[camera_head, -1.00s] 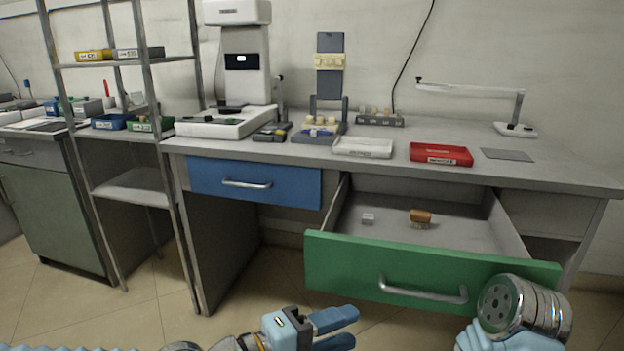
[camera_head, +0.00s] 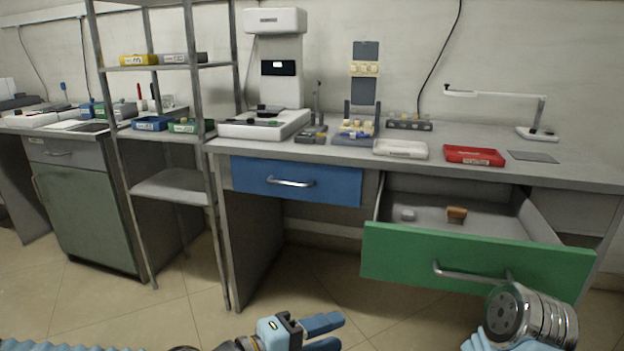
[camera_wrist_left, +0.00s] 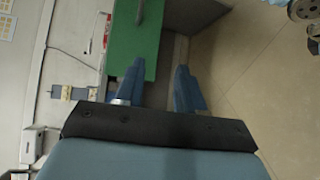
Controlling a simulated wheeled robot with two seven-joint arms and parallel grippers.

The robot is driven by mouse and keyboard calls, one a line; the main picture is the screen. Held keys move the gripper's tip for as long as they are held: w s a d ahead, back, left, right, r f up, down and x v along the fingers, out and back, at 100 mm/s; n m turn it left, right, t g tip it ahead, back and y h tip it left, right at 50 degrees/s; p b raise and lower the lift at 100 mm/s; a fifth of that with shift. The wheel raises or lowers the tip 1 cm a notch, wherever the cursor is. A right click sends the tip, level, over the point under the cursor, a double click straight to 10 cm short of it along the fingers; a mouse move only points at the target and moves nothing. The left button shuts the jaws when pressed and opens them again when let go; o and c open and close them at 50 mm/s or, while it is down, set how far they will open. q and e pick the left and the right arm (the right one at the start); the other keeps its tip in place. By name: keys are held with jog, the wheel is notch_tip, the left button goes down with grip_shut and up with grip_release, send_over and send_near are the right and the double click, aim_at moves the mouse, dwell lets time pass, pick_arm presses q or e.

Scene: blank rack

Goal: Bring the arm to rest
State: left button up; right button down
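My left gripper (camera_head: 318,334) shows at the bottom of the head view, in front of the workbench and below the green drawer. Its two blue fingers are apart with nothing between them. In the left wrist view the fingers (camera_wrist_left: 156,90) are also spread and empty. Of my right arm, only a round metal wrist part (camera_head: 530,318) shows at the lower right of the head view; its fingers are not visible.
The green drawer (camera_head: 470,262) is pulled out with two small items inside. The blue drawer (camera_head: 297,181) is shut. The workbench (camera_head: 345,153) holds a white tray (camera_head: 401,149) and a red tray (camera_head: 474,156). A metal shelf rack (camera_head: 172,185) stands left. Floor is clear between.

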pick_arm(q)
notch_tip(320, 180, down, 21)
jog(key=w+a+m+g+y+p, duration=0.1)
jog(key=w+a+g+y+p, duration=0.1)
jog(key=w+a+g+y, duration=0.15)
jog(key=s+a+f+m+g+y, duration=0.2)
jog(key=s+a+f, duration=0.3)
jog(key=f, duration=0.5)
jog(key=s+a+f+m+g+y, duration=0.2)
jog(key=s+a+f+m+y, duration=0.1)
jog(key=f, duration=0.7)
jog(key=s+a+y, duration=0.1)
jog(key=s+a, duration=0.1)
jog(key=shift+s, duration=0.35)
